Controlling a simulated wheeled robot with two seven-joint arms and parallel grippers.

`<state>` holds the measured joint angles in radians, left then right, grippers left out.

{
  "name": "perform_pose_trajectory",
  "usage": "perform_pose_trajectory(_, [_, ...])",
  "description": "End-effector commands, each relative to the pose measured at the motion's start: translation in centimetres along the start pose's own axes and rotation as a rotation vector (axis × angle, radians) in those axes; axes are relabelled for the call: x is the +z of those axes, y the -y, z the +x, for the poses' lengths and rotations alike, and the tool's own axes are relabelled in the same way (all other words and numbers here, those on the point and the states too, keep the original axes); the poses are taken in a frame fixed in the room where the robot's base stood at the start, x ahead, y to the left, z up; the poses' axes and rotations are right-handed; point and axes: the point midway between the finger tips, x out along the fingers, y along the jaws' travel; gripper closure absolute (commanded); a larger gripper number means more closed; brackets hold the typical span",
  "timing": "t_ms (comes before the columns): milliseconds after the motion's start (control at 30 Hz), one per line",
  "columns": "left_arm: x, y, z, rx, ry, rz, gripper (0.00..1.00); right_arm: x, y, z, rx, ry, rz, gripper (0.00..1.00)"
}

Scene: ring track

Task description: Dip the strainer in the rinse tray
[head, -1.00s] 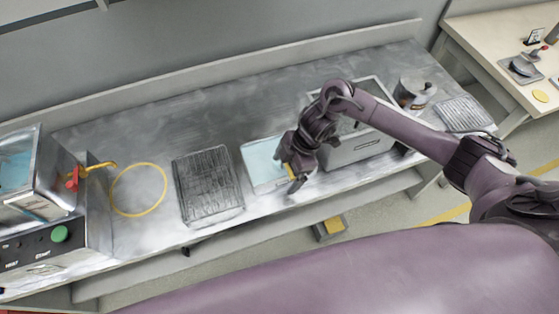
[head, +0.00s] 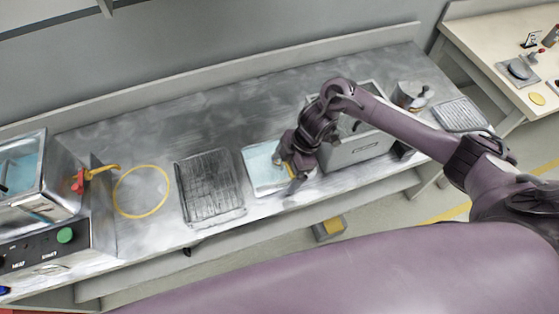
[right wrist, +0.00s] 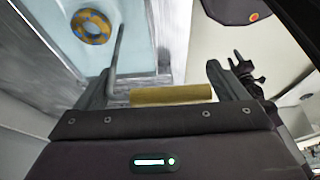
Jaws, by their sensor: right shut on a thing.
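The rinse tray (head: 256,160), shallow with pale blue water, stands on the steel bench. It fills the upper left of the right wrist view (right wrist: 140,40). My right gripper (head: 292,172) is low at the tray's right side. In the right wrist view my right gripper (right wrist: 163,82) is shut on a yellow bar-shaped handle (right wrist: 170,95), seemingly the strainer's. A thin grey rod shows beside the left finger, over the tray. The strainer's basket is not clearly visible. My left gripper is out of view.
A dark wire rack (head: 208,187) stands left of the tray, then a yellow ring outline (head: 141,191) and a steel machine (head: 40,185). A deep grey bin (head: 358,152) stands close to the right of my gripper, with a metal pot (head: 408,96) beyond.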

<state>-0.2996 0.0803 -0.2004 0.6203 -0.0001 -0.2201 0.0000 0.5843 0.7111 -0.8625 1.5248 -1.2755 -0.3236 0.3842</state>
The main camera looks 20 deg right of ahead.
Motion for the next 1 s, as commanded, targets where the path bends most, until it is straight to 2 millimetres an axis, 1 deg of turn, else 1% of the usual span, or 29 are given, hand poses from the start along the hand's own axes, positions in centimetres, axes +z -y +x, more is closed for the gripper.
perform_pose_trajectory(33, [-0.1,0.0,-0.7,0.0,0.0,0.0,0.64,-0.4,-0.1,-0.8,0.004,-0.002,-0.002,0.53])
perform_pose_trajectory(900, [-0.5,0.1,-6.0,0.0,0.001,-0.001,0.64,-2.5,-0.2,-6.0,0.004,-0.002,-0.002,0.53])
perform_pose_trajectory(1000, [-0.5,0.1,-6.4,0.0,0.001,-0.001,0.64,-2.6,-0.1,-6.3,0.004,-0.002,-0.002,0.53])
